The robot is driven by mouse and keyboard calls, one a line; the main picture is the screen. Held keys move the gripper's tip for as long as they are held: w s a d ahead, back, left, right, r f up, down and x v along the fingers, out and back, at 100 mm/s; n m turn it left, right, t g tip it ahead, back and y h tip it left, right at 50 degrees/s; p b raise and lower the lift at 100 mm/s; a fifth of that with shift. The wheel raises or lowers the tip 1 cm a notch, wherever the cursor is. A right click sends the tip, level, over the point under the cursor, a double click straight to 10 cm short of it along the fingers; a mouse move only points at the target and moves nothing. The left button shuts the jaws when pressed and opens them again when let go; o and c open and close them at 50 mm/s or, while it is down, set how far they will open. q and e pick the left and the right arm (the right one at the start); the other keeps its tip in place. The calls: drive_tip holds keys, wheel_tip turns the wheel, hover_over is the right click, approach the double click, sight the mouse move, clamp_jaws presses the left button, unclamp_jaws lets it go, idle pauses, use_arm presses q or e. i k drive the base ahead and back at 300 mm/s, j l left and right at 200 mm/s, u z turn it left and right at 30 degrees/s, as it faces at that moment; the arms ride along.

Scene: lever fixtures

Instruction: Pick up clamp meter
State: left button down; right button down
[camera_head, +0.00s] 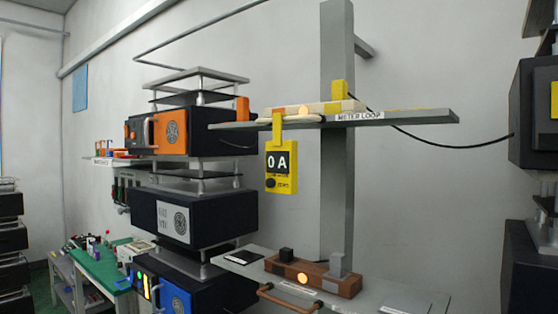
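The clamp meter (281,167) is yellow, with a dark display reading "0 A" and a dark knob marked "ZERO". It hangs upright below the front edge of a grey shelf (415,117) labelled "METER LOOP". A yellow-orange part at its top (278,128) reaches up to the pale bar (315,110) lying on the shelf; I cannot tell whether it clips around that bar. Neither of my grippers is in view.
A grey post (338,190) stands behind the shelf. Below, a bench holds a brown block (313,276) with a lit orange lamp and a brown handle (284,299). Stacked black, orange and blue units (208,216) stand left. A black cable (440,144) runs right to a dark box.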

sight(281, 156)
drive_tip(key=j+z, duration=0.15)
drive_tip(key=z, duration=0.4)
drive_tip(key=j+z, duration=0.2)
drive_tip(key=j, duration=0.15)
drive_tip(key=k+j+z, duration=0.4)
drive_tip(key=j, duration=0.2)
drive_tip(key=k+j, duration=0.1)
drive_tip(key=j, duration=0.25)
drive_tip(key=k+j, duration=0.1)
drive_tip(key=j, duration=0.25)
drive_tip(key=k+j+z, duration=0.1)
drive_tip(key=j, duration=0.2)
drive_tip(key=k+j, duration=0.15)
drive_tip(key=j, duration=0.2)
